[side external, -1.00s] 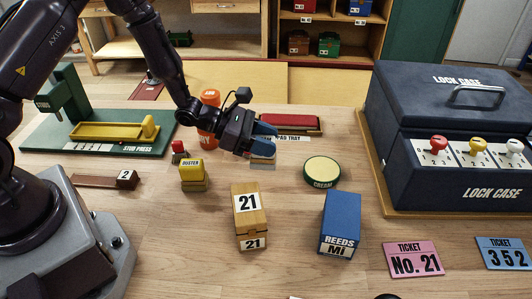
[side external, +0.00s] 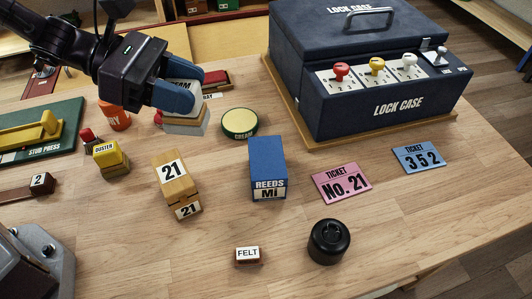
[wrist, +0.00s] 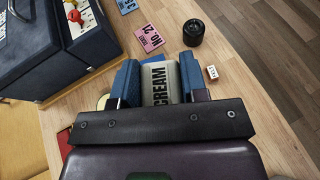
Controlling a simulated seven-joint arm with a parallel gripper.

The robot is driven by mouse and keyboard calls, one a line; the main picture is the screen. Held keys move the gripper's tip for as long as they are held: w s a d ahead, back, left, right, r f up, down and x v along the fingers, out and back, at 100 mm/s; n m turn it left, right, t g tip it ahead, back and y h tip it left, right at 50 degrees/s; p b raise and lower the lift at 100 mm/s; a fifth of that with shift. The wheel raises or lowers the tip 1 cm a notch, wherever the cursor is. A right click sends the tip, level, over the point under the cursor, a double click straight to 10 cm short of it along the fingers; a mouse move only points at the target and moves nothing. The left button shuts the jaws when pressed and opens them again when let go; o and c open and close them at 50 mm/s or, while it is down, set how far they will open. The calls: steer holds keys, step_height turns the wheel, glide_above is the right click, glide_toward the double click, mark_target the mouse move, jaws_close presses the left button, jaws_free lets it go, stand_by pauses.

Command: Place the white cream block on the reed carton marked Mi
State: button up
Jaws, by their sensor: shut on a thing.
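In the wrist view the block (wrist: 159,85) shows the word CREAM, with a finger of my gripper (wrist: 160,78) on each side. The reed carton marked Mi (side external: 267,168) is a blue upright box on the table, right of and nearer than the block, apart from it. Its top looks clear.
The round green CREAM tin (side external: 239,123) stands between the block and the lock case (side external: 370,75). The wooden 21 block (side external: 175,180) stands left of the carton. The pink ticket (side external: 341,183), black cylinder (side external: 329,241) and FELT block (side external: 248,255) lie around it. Table between them is clear.

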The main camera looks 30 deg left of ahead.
steer(key=shift+s+d, duration=0.35)
steer(key=shift+s, duration=0.45)
steer(key=shift+f, duration=0.4)
steer(key=w+d+f, duration=0.5)
steer(key=w, duration=0.3)
glide_above(270, 157)
steer(key=shift+f, duration=3.85)
steer(key=shift+f, duration=0.2)
steer(key=o, duration=1)
steer(key=shift+c, duration=0.2)
